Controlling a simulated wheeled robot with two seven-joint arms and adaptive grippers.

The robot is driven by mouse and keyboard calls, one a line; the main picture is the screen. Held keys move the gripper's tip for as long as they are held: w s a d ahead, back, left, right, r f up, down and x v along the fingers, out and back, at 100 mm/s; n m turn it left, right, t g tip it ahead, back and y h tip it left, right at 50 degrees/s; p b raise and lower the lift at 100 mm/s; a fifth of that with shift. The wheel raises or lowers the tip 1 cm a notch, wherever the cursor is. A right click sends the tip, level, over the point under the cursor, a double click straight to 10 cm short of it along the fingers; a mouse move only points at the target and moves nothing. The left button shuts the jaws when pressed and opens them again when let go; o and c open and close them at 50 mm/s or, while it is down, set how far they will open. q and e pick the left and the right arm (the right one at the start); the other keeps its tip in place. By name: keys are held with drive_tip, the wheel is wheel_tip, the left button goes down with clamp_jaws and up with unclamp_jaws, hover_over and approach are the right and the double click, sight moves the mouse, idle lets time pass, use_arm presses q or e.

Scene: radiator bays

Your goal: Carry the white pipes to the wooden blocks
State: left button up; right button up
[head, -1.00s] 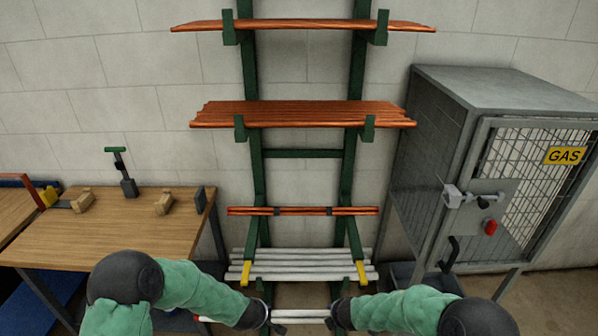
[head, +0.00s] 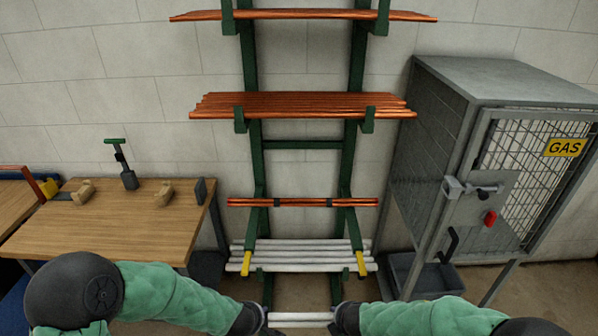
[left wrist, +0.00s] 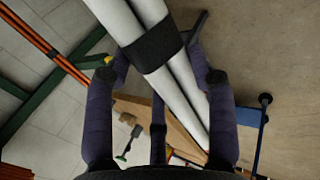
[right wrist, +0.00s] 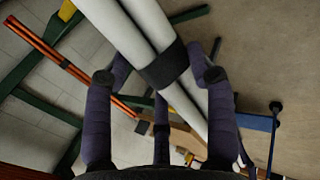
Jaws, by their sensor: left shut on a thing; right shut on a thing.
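The held white pipes (head: 300,318) are a strapped pair lying level across the bottom of the head view, in front of the rack. My left gripper (head: 254,319) is shut on their left part and my right gripper (head: 346,318) on their right part. The pair also shows in the left wrist view (left wrist: 180,88) and the right wrist view (right wrist: 186,96), each with a dark band between the fingers. The pipes' outer ends are hidden in the head view. Two wooden blocks, a left one (head: 84,191) and a right one (head: 164,194), stand apart on the workbench (head: 110,228).
The green rack (head: 252,160) holds copper pipes (head: 300,104) above and several other white pipes (head: 300,255) low down, by yellow-tipped arms. A grey gas cage (head: 440,150) stands right. A green-handled tool (head: 127,172) and small dark block (head: 200,190) are on the bench.

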use_arm(q)
drive_tip(key=shift+s+r, duration=0.25)
drive_tip(key=shift+r, duration=0.05)
use_arm(e)
drive_tip(key=shift+s+r, duration=0.25)
drive_tip(key=shift+r, duration=0.05)
